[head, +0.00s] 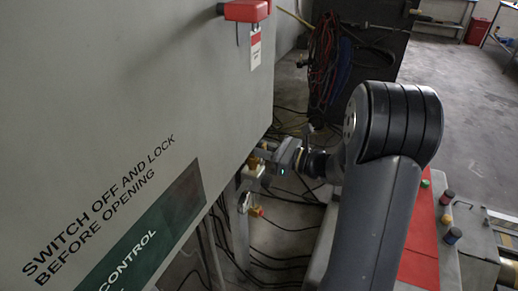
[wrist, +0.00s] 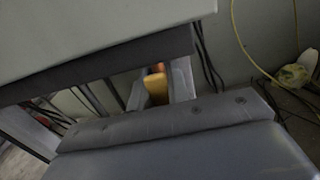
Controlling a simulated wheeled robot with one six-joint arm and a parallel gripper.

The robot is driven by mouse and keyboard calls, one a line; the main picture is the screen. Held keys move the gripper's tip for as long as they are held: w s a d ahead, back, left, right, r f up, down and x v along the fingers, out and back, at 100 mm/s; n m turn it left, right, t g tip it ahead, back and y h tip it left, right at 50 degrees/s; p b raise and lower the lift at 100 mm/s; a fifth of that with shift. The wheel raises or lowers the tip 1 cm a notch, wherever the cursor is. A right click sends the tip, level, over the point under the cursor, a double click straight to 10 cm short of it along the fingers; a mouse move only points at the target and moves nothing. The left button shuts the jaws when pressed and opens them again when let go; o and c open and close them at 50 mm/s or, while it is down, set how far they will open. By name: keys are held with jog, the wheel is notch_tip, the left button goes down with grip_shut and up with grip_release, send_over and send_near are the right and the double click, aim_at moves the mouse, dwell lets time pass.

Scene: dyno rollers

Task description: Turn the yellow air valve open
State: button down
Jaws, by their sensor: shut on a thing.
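The yellow air valve (head: 253,163) shows as a small yellow piece under the lower right edge of the grey cabinet in the head view. My gripper (head: 259,158) reaches it from the right and is shut on it. In the wrist view the yellow valve handle (wrist: 157,91) sits between the fingers of my gripper (wrist: 156,94), with an orange bit just above it. The handle's exact angle and the valve body are mostly hidden.
The grey cabinet (head: 130,90) with a red switch (head: 247,10) stands close on the left. A small red and yellow part (head: 257,211) is below the valve. Black cables (head: 285,245) lie on the floor. A red panel (head: 424,225) with buttons is at right.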

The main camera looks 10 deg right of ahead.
jog(key=c, duration=1.3)
grip_release()
jog(key=shift+c, duration=0.2)
jog(key=v, duration=1)
jog(key=shift+s+d, duration=0.25)
jog(key=shift+d, duration=0.05)
jog(key=x, duration=1.1)
jog(key=shift+d, duration=0.1)
